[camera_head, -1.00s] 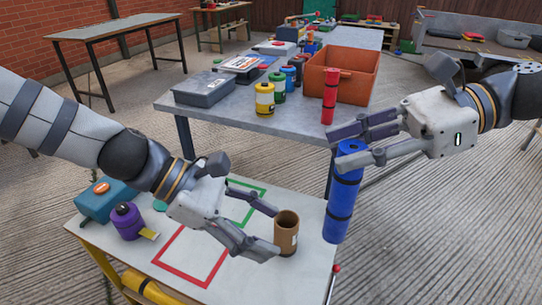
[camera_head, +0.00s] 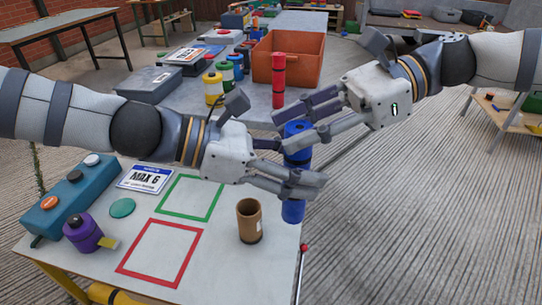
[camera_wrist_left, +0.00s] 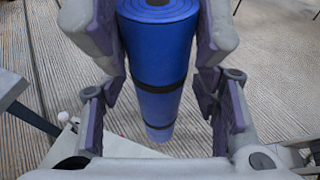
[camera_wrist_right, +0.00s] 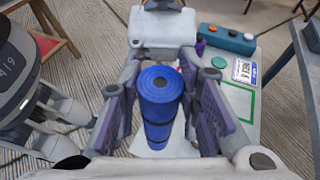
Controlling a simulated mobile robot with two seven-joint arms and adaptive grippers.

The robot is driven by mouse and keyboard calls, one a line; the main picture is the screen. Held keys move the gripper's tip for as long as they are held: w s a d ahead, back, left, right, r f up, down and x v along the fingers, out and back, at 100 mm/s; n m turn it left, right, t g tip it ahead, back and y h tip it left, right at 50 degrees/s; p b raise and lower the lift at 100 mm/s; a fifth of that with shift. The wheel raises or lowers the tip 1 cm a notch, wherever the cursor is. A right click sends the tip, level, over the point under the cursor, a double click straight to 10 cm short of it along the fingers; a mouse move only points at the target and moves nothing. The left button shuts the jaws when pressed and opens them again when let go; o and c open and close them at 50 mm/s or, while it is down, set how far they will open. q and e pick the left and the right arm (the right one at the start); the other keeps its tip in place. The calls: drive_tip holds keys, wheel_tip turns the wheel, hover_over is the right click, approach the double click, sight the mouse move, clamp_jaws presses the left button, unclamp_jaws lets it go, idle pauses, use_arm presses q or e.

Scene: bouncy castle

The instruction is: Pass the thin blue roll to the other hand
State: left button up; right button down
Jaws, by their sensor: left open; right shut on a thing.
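My left gripper (camera_head: 299,167) is open around the roll, lower down, with a finger on either side. The fingers hide parts of the roll in the head view. In the left wrist view the roll (camera_wrist_left: 158,50) stands between the open fingers. In the right wrist view its round top (camera_wrist_right: 160,83) shows between the right fingers.
The low table (camera_head: 205,275) carries a brown cup (camera_head: 249,222), a purple canister (camera_head: 84,234), a teal button box (camera_head: 68,197), and red and green outlined squares. Behind, a grey table holds an orange crate (camera_head: 288,60), a red roll (camera_head: 278,80) and several canisters.

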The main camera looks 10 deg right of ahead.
use_arm(q)
drive_tip(key=shift+d, duration=0.1)
drive_tip(key=c, duration=1.3)
clamp_jaws()
use_arm(e)
drive_tip(key=c, duration=1.1)
unclamp_jaws()
